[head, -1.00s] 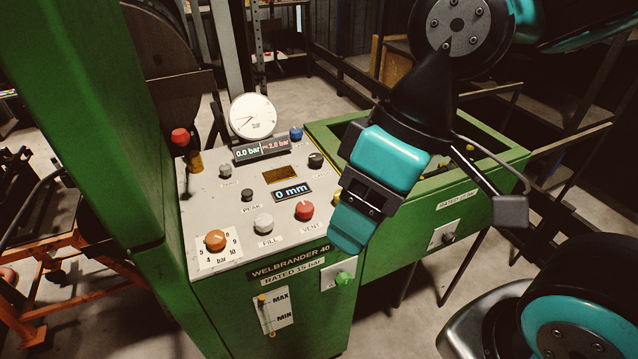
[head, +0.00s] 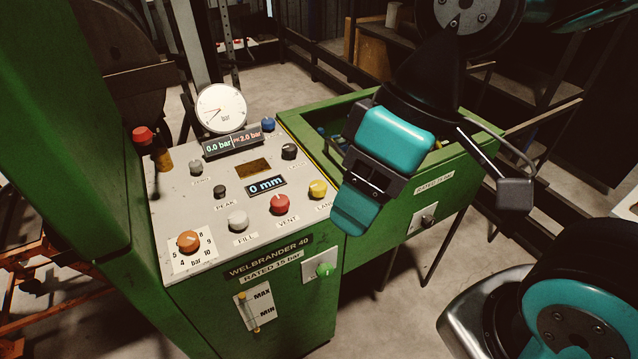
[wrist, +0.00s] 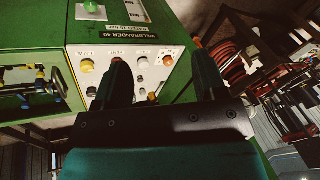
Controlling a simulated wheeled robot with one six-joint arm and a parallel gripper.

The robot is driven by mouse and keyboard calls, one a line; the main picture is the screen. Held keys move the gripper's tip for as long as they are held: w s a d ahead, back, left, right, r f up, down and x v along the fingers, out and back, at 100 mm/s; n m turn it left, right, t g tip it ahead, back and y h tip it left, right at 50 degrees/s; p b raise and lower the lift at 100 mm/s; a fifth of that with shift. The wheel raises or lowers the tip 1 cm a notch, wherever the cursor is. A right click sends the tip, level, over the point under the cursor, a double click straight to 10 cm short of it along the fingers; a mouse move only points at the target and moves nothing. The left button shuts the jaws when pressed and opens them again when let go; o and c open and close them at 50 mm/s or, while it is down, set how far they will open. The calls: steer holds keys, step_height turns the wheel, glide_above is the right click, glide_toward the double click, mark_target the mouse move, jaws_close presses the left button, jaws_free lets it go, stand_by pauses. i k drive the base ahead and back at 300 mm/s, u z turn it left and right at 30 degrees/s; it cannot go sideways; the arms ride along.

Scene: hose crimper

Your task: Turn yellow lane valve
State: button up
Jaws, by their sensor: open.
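The yellow valve knob (head: 318,189) is at the right front corner of the sloped grey control panel (head: 215,205), with a partly hidden label starting "LAN" below it. It also shows in the wrist view (wrist: 88,66), left of the left finger. My gripper (head: 352,218) is in front and to the right of the knob in the head view, apart from it.
The orange bar dial (head: 188,241) is at the panel's left front. A round gauge (head: 221,108) and a "0.0 bar" display stand at the back. A green knob (head: 325,269) is on the cabinet front. A green trough (head: 425,200) extends to the right, behind my gripper.

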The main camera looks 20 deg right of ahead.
mark_target(318, 189)
steer(key=k, duration=0.65)
steer(key=u, duration=0.7)
steer(key=i, duration=0.95)
